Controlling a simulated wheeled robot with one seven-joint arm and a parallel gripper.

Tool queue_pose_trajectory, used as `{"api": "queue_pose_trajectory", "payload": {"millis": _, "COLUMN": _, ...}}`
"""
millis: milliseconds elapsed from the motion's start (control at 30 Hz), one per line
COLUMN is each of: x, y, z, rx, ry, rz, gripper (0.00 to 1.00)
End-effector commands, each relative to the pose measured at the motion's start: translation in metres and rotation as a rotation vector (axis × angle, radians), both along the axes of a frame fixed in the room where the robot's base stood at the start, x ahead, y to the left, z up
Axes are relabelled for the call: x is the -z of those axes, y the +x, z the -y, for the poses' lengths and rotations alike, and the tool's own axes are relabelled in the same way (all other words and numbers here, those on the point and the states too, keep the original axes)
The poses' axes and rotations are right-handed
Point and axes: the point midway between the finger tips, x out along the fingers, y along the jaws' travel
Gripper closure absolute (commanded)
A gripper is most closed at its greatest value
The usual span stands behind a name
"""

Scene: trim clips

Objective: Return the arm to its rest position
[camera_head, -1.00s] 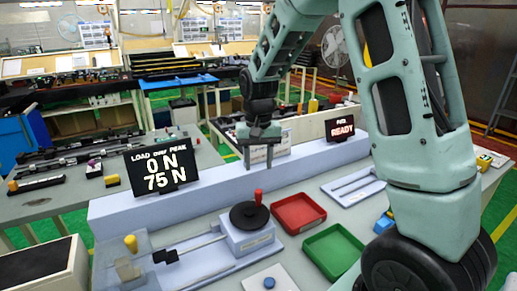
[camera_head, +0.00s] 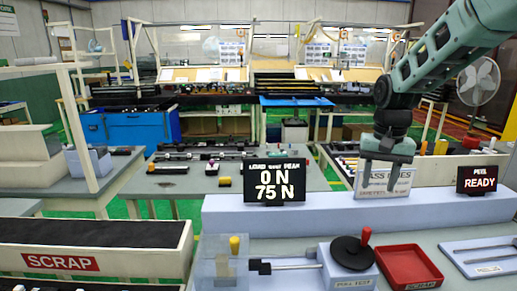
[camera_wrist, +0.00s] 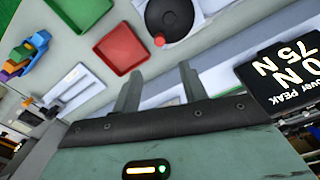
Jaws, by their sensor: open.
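My gripper (camera_head: 381,178) hangs from my green arm (camera_head: 440,62) at the right of the head view, fingers pointing down, in front of a white sign it partly hides. It is open and empty. In the wrist view its two fingers (camera_wrist: 158,88) stand apart with nothing between them. The pull tester (camera_head: 350,262), with a black disc and red knob, is below the gripper and apart from it. The red tray (camera_head: 409,268) is beside the tester; it also shows in the wrist view (camera_wrist: 122,48).
A load display (camera_head: 274,182) reads 0 N and 75 N. A READY display (camera_head: 480,180) stands at right on the pale ledge (camera_head: 300,215). A SCRAP bin (camera_head: 95,262) is at left. Blue, green and orange clips (camera_wrist: 28,55) and a green tray (camera_wrist: 77,10) show in the wrist view.

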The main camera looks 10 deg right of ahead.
Motion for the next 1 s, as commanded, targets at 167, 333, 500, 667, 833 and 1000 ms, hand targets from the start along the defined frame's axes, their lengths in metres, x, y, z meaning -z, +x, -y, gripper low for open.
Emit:
{"api": "queue_pose_trajectory", "payload": {"millis": 167, "x": 0.004, "y": -0.015, "z": -0.052, "rx": -0.141, "ry": 0.024, "rz": 0.007, "gripper": 0.57}}
{"api": "queue_pose_trajectory", "payload": {"millis": 333, "x": 0.016, "y": -0.071, "z": -0.153, "rx": -0.467, "ry": 0.059, "rz": 0.018, "gripper": 0.57}}
{"api": "queue_pose_trajectory", "payload": {"millis": 500, "x": 0.032, "y": -0.158, "z": -0.227, "rx": -0.825, "ry": 0.069, "rz": 0.024, "gripper": 0.57}}
{"api": "queue_pose_trajectory", "payload": {"millis": 667, "x": 0.047, "y": -0.225, "z": -0.253, "rx": -1.076, "ry": 0.058, "rz": 0.028, "gripper": 0.57}}
{"api": "queue_pose_trajectory", "payload": {"millis": 833, "x": 0.055, "y": -0.255, "z": -0.257, "rx": -1.19, "ry": 0.047, "rz": 0.031, "gripper": 0.57}}
{"api": "queue_pose_trajectory", "payload": {"millis": 1000, "x": 0.055, "y": -0.256, "z": -0.257, "rx": -1.196, "ry": 0.047, "rz": 0.031, "gripper": 0.57}}
